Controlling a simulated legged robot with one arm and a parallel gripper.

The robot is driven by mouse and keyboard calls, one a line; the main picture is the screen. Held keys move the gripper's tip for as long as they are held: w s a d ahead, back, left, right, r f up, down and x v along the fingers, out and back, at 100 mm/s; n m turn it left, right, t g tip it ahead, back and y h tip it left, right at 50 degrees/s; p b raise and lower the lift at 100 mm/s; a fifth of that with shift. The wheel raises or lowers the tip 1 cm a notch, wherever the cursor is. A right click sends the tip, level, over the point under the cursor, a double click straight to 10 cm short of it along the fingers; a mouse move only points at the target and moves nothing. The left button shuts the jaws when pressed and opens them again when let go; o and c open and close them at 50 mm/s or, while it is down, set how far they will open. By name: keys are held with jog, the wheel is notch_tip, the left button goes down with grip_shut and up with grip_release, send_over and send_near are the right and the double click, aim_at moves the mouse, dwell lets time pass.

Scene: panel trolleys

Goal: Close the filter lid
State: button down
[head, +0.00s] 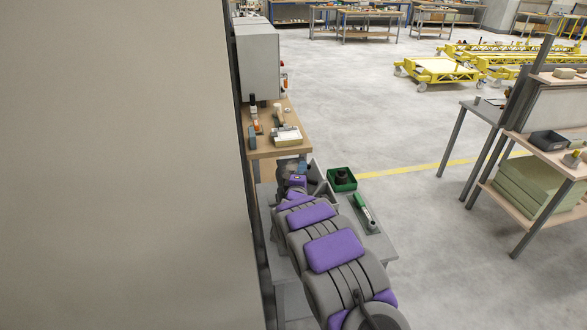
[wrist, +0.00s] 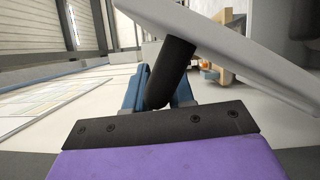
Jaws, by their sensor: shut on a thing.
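In the wrist view, a light grey panel (wrist: 225,48), which looks like the filter lid, slants across the upper right. A black cylindrical handle (wrist: 173,68) sticks out from its underside. My gripper (wrist: 160,92) has blue fingers on both sides of this handle and is shut on it. The lid is tilted; its hinge and the opening it covers cannot be made out. In the head view my arm reaches away to the trolley, and it hides most of the gripper and lid area. A grey box wall (head: 322,184) shows just right of the arm's end.
A green bin (head: 341,179) and a green-handled tool (head: 363,209) lie on the grey trolley top (head: 378,246) right of my arm. A wooden bench (head: 292,148) with small items stands behind. A large beige panel (head: 110,160) blocks the left. Floor (head: 425,240) is free at right.

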aim_at(313, 172)
jog(key=d+m, duration=0.1)
jog(key=d+m+g+p, duration=0.1)
jog(key=w+d+f+m, duration=0.1)
jog(key=shift+d+f, duration=0.1)
jog(key=shift+d, duration=0.2)
jog(key=shift+w+d+f+m+g+y, duration=0.15)
jog(key=shift+d+f+m+g, duration=0.15)
jog(key=shift+m, duration=0.2)
jog(key=shift+d+f+m+g+y, duration=0.2)
jog(key=shift+d+m, duration=0.15)
jog(key=shift+m, duration=0.15)
jog(key=shift+w+d+f+m+g+y, duration=0.2)
jog(key=shift+d+f+m+g, duration=0.1)
jog(key=shift+d+f+m, duration=0.25)
jog(key=shift+w+d+f+m+g+y, duration=0.15)
jog(key=shift+d+f+m+g, duration=0.15)
jog(key=shift+d+f+m, duration=0.25)
jog(key=shift+f, duration=0.25)
jog(key=shift+d+f, duration=0.1)
jog(key=c, duration=1.1)
grip_release()
jog(key=shift+o, duration=0.2)
